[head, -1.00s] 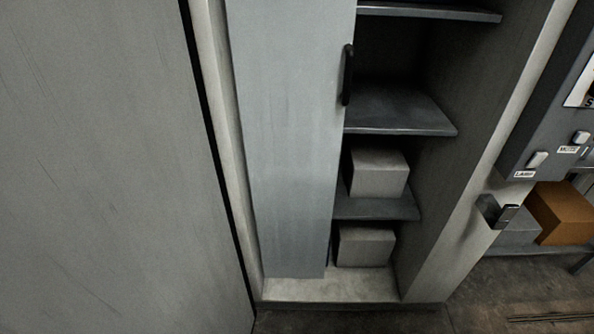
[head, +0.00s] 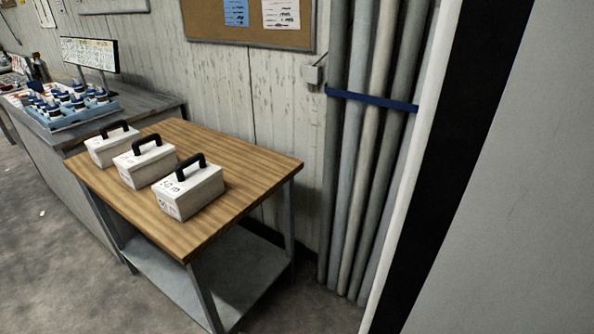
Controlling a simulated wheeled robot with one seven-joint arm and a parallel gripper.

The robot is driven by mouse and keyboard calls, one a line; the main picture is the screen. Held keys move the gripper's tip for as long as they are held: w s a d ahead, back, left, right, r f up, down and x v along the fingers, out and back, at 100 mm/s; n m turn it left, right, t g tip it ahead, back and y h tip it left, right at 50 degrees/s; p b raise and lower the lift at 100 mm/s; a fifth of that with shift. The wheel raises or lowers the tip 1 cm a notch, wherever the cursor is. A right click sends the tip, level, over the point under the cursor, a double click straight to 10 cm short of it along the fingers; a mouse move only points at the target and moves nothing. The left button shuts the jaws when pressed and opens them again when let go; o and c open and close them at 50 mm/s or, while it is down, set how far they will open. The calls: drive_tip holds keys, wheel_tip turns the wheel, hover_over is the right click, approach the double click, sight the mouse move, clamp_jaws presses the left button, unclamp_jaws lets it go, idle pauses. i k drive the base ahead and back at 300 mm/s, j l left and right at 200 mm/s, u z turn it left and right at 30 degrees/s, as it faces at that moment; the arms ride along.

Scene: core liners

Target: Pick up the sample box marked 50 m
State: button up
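Three white boxes with black top handles stand in a row on a wooden-topped table (head: 250,160) in the head view. The nearest, right-hand box (head: 190,193) carries dark lettering that looks like "50 m". The middle box (head: 146,164) and the far left box (head: 111,145) also carry dark marks, too small to read surely. All three stand upright and apart from my arm. My gripper is not in view.
A grey bench (head: 165,103) behind holds a blue tray of bottles (head: 70,112) and a small sign. Tall pipes (head: 365,150), strapped in blue, stand right of the table. A large grey panel (head: 510,210) fills the right side.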

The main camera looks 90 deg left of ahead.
sight(196, 182)
drive_tip(key=u, duration=2.75)
drive_tip(key=i+j+z, duration=0.1)
drive_tip(key=j+z, duration=0.4)
drive_tip(key=j, duration=0.75)
drive_tip(key=k+j+z, duration=0.1)
drive_tip(key=j+z, duration=0.35)
drive_tip(key=j, duration=0.8)
drive_tip(key=i, duration=0.25)
